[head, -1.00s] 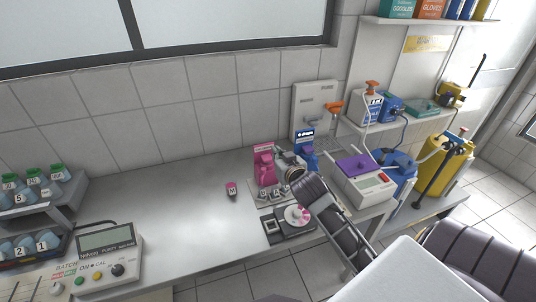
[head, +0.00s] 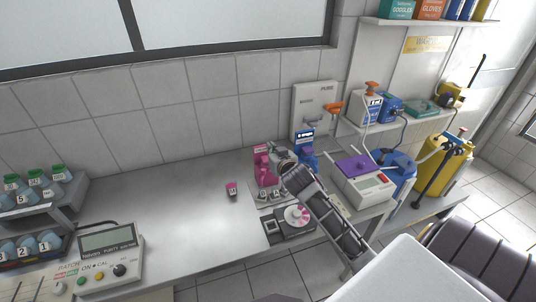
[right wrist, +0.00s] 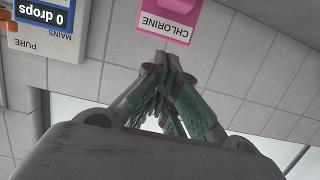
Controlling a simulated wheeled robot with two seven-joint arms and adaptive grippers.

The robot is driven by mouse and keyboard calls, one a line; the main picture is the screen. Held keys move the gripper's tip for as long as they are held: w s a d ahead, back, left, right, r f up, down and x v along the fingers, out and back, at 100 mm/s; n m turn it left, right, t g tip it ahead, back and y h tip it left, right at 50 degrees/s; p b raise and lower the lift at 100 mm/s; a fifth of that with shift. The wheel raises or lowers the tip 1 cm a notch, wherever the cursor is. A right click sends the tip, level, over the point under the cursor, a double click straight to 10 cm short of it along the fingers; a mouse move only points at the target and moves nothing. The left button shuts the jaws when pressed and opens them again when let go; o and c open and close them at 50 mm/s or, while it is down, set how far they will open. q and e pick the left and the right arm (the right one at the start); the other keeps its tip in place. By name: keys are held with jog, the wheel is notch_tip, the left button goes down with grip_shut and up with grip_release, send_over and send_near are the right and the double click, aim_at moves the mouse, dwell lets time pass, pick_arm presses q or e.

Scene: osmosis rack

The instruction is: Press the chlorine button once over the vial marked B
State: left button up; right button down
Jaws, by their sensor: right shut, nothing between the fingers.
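The pink chlorine dispenser (head: 261,163) stands at the back right of the steel bench. Its CHLORINE label (right wrist: 172,27) appears upside down in the right wrist view. My right gripper (head: 279,155) is just right of the dispenser in the head view, partly covering it. In the right wrist view its fingers (right wrist: 165,62) are shut and empty, with their tips near the label; I cannot tell whether they touch it. Small vials (head: 264,195) stand at the dispenser's foot, their letters too small to read. A pink-capped vial (head: 232,189) stands apart to the left. My left gripper is out of view.
A blue dispenser (head: 307,160) stands right of the pink one; a display (right wrist: 46,16) reads 0 drops. A dark device with a pink-and-white dial (head: 297,215) sits in front. A purple-topped device (head: 358,166) is at the right. The bench's middle is clear.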

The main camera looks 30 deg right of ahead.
jog(key=shift+p+x, duration=0.35)
jog(key=shift+x, duration=1.8)
jog(key=shift+f, duration=2)
jog(key=shift+s+f, duration=0.1)
jog(key=shift+f, duration=0.9)
